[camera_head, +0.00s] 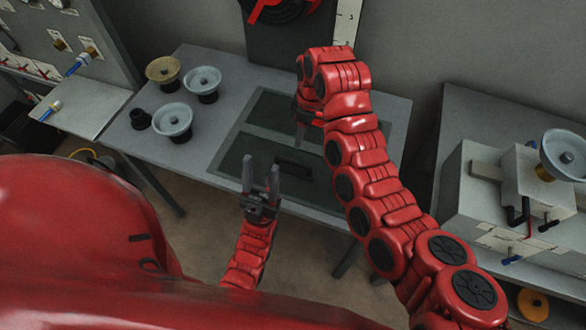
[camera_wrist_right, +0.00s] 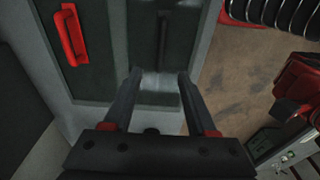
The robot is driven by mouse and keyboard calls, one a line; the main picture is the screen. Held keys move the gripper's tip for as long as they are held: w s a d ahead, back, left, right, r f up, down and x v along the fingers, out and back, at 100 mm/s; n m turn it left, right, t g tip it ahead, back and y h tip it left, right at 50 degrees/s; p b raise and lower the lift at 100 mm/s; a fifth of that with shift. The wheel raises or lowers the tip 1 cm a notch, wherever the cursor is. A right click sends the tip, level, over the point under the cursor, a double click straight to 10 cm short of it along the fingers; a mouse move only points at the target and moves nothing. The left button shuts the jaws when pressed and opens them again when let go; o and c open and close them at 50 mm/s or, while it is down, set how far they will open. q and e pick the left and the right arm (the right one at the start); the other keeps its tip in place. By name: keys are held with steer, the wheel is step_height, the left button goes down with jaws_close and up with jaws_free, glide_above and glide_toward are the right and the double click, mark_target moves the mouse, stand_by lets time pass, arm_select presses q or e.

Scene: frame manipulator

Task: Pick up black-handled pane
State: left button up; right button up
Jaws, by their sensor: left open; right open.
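The black-handled pane (camera_head: 236,154) is a dark panel lying flat at the front of the grey table. Its black handle (camera_head: 296,168) is a bar near its middle, also seen in the right wrist view (camera_wrist_right: 163,36). My left gripper (camera_head: 261,172) is open and empty over the front part of this pane. My right gripper (camera_wrist_right: 159,76) is open and empty, its fingers spread below the black handle in its wrist view. In the head view my right arm partly hides it and the farther pane (camera_head: 270,108). That pane has a red handle (camera_wrist_right: 72,36) in the wrist view.
Several round knobs or valves (camera_head: 203,84) stand on the left of the table (camera_head: 225,68). A grey machine with a handwheel (camera_head: 565,155) stands on the right bench. A panel with switches (camera_head: 70,45) is at left. Floor lies before the table.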

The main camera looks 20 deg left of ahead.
steer(key=b, duration=0.6)
glide_above(293, 162)
steer(key=d, duration=0.2)
steer(key=f, duration=0.9)
steer(key=shift+w+a+f, duration=0.2)
steer(key=shift+w+a, duration=0.05)
steer(key=shift+w, duration=0.15)
steer(key=shift+a+f+p, duration=0.15)
steer(key=shift+f+p, duration=0.35)
steer(key=shift+p, duration=0.6)
steer(key=shift+s+a+f+p, duration=0.1)
steer(key=shift+f+p, duration=0.2)
steer(key=shift+f, duration=0.1)
steer(key=f+p, duration=0.1)
steer(key=f, duration=0.1)
steer(key=a+f+p, duration=0.1)
steer(key=shift+s+f, duration=0.15)
steer(key=shift+f, duration=0.85)
jaws_close()
steer(key=shift+r, duration=0.1)
